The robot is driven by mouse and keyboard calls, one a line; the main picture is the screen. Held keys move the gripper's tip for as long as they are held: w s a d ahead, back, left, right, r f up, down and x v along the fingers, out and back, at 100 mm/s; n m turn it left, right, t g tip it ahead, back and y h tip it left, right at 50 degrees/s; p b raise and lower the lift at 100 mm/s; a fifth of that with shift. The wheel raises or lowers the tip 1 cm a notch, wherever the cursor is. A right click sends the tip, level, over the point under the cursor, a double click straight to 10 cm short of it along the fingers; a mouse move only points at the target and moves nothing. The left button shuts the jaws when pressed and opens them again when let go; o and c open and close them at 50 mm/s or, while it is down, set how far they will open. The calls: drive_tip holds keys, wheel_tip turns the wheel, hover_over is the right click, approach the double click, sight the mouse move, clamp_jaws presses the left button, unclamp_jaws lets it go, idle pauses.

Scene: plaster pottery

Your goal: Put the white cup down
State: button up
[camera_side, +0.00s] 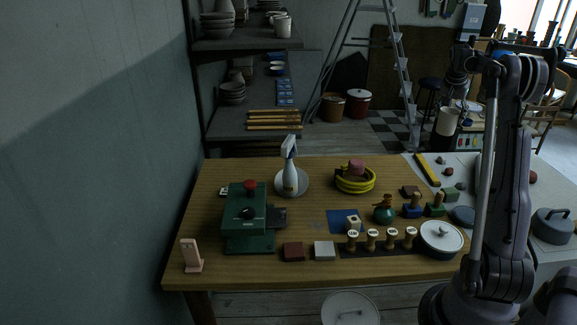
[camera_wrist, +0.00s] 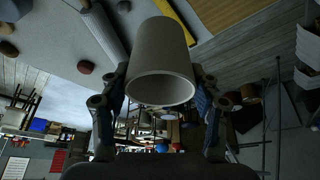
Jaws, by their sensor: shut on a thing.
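The white cup (camera_side: 447,122) hangs in the air in the side view, below my gripper (camera_side: 455,98) and above the far right part of the work area. In the wrist view the white cup (camera_wrist: 160,62) fills the upper middle, with its round opening facing the camera. My gripper (camera_wrist: 160,92) has one finger on each side of the cup and is shut on it. The cup looks empty. No surface touches it in either view.
The wooden table (camera_side: 215,205) holds a green press (camera_side: 247,225), a spray bottle (camera_side: 290,180), a yellow coil (camera_side: 355,181), stamps (camera_side: 372,238) and a lidded white pot (camera_side: 441,238). A grey-white tabletop (camera_side: 480,168) adjoins on the right, with a yellow-edged tool (camera_side: 428,168) and small blocks.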

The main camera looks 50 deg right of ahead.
wheel_tip(320, 180, up, 5)
drive_tip(key=w+a+n+t+y, duration=0.15)
drive_tip(key=w+a+n, duration=0.25)
drive_tip(key=w+a, duration=1.1)
drive_tip(key=w+a+n+t, duration=0.2)
drive_tip(key=w+a+n, duration=0.3)
drive_tip(key=w+a, duration=0.95)
drive_tip(key=w+a+n+y, duration=0.1)
drive_tip(key=w+a+n, duration=0.3)
drive_tip(key=a, duration=0.9)
drive_tip(key=w+a+n+y, duration=0.15)
drive_tip(key=w+a, duration=0.45)
drive_tip(key=a, duration=0.8)
drive_tip(key=w+a+n, duration=0.3)
drive_tip(key=w+a, duration=0.2)
drive_tip(key=a, duration=0.8)
drive_tip(key=shift+t, duration=0.45)
drive_tip(key=f, duration=2.8)
drive_tip(key=shift+s+f, duration=0.2)
drive_tip(key=shift+f, duration=0.15)
drive_tip(key=shift+f, duration=0.15)
drive_tip(key=o, duration=1.3)
